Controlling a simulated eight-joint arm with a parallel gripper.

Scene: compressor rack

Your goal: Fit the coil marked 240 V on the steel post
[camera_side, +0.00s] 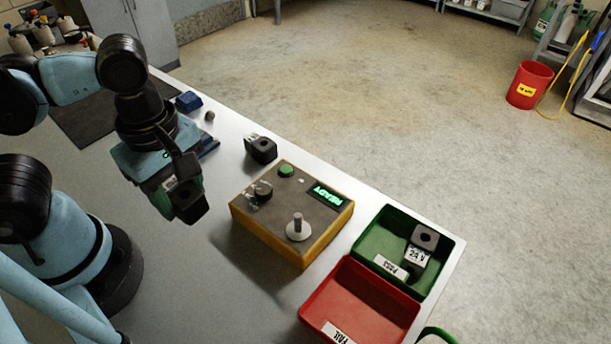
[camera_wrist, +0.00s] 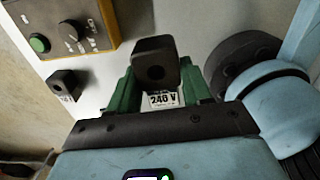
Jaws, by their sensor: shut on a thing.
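My gripper (camera_side: 180,190) is shut on a black coil (camera_side: 190,210) and holds it above the bench, left of the tester. In the wrist view the coil (camera_wrist: 155,62) sits between the green fingers, its bore facing the camera, with a white label (camera_wrist: 163,99) reading 240 V. The steel post (camera_side: 298,224) stands upright and bare on a pale round base, on top of the yellow-sided tester (camera_side: 272,252). The tester's display (camera_side: 328,192) reads READY. The held coil is apart from the post.
A second black coil (camera_side: 261,149) lies behind the tester, its marking unreadable. A green bin (camera_side: 447,262) labelled PASS holds a coil marked 24 V (camera_side: 420,250). A red bin (camera_side: 360,300) in front is empty. A green button (camera_side: 287,170) and black knob (camera_side: 262,190) are on the tester.

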